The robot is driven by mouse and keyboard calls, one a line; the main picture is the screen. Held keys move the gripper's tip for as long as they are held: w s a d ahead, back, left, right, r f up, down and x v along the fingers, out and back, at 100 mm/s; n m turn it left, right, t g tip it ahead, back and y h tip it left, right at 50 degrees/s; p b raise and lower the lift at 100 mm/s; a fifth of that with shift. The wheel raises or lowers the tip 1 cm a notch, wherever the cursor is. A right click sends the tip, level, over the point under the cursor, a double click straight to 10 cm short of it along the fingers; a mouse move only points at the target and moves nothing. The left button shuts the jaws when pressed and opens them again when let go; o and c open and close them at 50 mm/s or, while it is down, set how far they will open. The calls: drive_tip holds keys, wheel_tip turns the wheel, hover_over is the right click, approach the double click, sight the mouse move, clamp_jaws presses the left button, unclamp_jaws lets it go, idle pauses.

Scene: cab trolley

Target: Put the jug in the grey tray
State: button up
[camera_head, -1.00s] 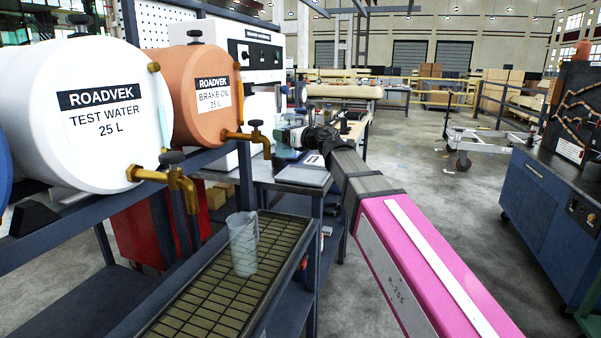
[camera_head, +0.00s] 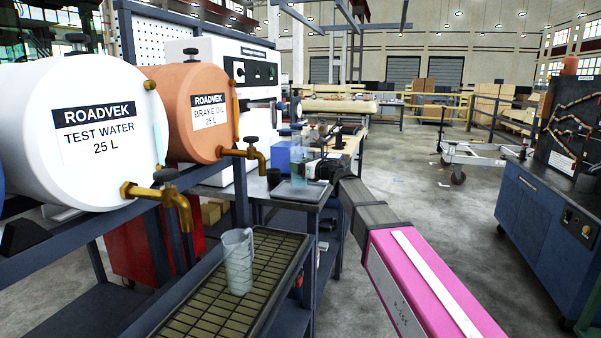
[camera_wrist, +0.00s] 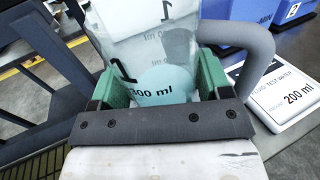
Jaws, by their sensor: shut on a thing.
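My gripper (camera_wrist: 158,85) is shut on a clear jug (camera_wrist: 150,35) with a grey handle, its green pads on either side of the jug. The jug has measure marks, "300 ml" among them, and pale teal liquid inside. In the head view the held jug (camera_head: 303,178) looks upright and overlaps the grey tray (camera_head: 289,193) on the bench. I cannot tell whether its base touches the tray. A second clear jug (camera_head: 238,262) stands on the drip grating below the taps.
A white card (camera_wrist: 290,98) reading "200 ml" lies right of the held jug. Blue bins (camera_wrist: 235,10) stand behind it. A white drum (camera_head: 70,160), an orange drum (camera_head: 190,90) and brass taps (camera_head: 165,197) are at left.

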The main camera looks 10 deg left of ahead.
drive_tip(key=shift+f, duration=1.2)
drive_tip(key=o, duration=1)
drive_tip(key=shift+f, duration=0.1)
drive_tip(key=shift+v, duration=6.1)
